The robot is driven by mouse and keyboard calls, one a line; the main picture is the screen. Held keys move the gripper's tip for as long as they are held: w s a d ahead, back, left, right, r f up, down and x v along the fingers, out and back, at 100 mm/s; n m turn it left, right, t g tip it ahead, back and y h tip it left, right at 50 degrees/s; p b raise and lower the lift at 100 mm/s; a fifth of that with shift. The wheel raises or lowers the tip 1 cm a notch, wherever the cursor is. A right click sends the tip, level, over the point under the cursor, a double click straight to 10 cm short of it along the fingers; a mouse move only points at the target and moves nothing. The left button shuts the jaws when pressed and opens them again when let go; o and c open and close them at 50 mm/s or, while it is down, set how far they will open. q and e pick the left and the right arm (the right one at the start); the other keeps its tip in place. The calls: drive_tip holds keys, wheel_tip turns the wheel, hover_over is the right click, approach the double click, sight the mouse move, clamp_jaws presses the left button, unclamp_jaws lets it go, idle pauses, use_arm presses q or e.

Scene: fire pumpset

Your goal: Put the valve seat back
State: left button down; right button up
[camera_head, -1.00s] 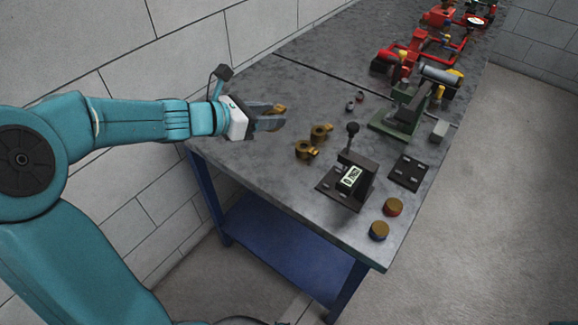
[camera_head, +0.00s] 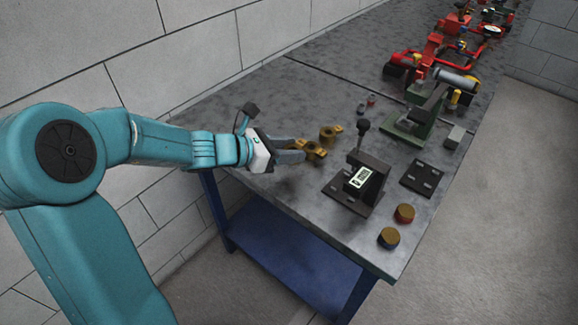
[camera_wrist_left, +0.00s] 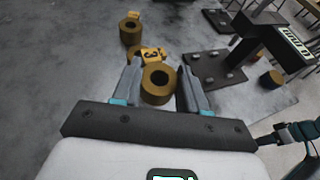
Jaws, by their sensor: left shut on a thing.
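My left gripper (camera_head: 300,152) is shut on a brass ring-shaped valve seat, low over the near part of the grey bench. In the left wrist view the held valve seat (camera_wrist_left: 158,84) sits between the fingertips (camera_wrist_left: 158,92), its round hole facing the camera. A yellow tag marked 3 (camera_wrist_left: 152,54) is just beyond it. A similar brass ring (camera_head: 327,137) stands on the bench to the right of the gripper; it also shows in the wrist view (camera_wrist_left: 130,32). Another brass piece (camera_wrist_left: 135,53) is partly hidden behind the held one.
A black gauge stand with a display (camera_head: 360,180) and a lever stands right of the rings. A green fixture (camera_head: 410,128) and red pipework (camera_head: 440,45) are farther back.

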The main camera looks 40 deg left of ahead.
sight(289, 173)
use_arm(q)
wheel_tip(289, 173, down, 4)
drive_tip(key=shift+b, duration=0.55)
drive_tip(key=shift+f, duration=0.15)
drive_tip(key=shift+s, duration=0.1)
drive_tip(key=shift+f, duration=0.15)
drive_tip(key=c, duration=0.6)
unclamp_jaws()
